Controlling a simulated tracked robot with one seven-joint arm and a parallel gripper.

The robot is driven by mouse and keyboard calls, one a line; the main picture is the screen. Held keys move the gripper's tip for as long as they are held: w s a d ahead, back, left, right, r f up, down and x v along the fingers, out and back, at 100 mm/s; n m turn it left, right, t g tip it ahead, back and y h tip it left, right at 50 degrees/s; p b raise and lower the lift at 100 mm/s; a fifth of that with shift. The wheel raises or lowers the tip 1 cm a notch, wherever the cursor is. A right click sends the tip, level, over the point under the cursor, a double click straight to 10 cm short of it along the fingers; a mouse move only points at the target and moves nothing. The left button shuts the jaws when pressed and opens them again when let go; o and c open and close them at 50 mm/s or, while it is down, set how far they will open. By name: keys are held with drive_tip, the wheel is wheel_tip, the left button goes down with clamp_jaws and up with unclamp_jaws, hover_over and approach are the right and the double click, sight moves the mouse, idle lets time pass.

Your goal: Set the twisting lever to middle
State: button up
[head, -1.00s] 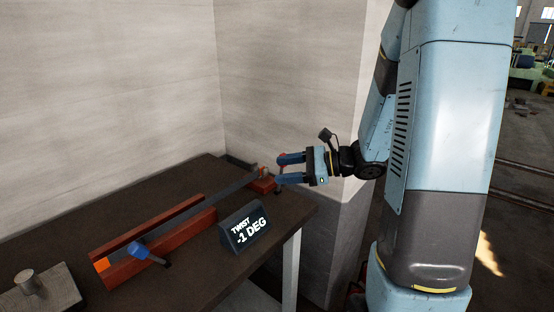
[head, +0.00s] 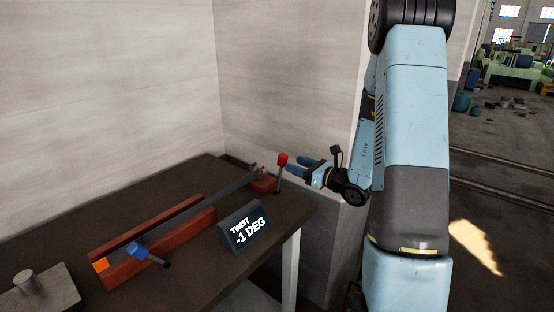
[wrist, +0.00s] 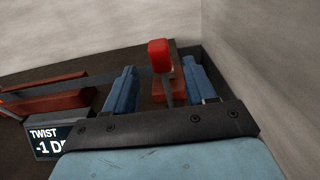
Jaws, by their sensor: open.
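A lever with a red knob (head: 282,159) stands nearly upright at the far end of the section bender (head: 165,243). A second lever with a blue knob (head: 138,250) leans over at the near end. The twist display (head: 244,228) reads -1 DEG. My gripper (head: 289,165) is open and empty, just right of the red-knobbed lever. In the wrist view, the red knob (wrist: 158,55) and its shaft appear between the two blue fingers of my gripper (wrist: 159,66). I cannot tell whether either finger touches it.
The bender lies on a dark workbench (head: 200,285) against pale walls (head: 110,90). A grey block with a round peg (head: 27,282) sits at the near left. Open floor lies to the right of my arm.

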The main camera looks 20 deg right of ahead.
sight(278, 158)
drive_tip(key=x, duration=0.8)
drive_tip(key=shift+w+a, duration=0.2)
clamp_jaws()
idle(0.4)
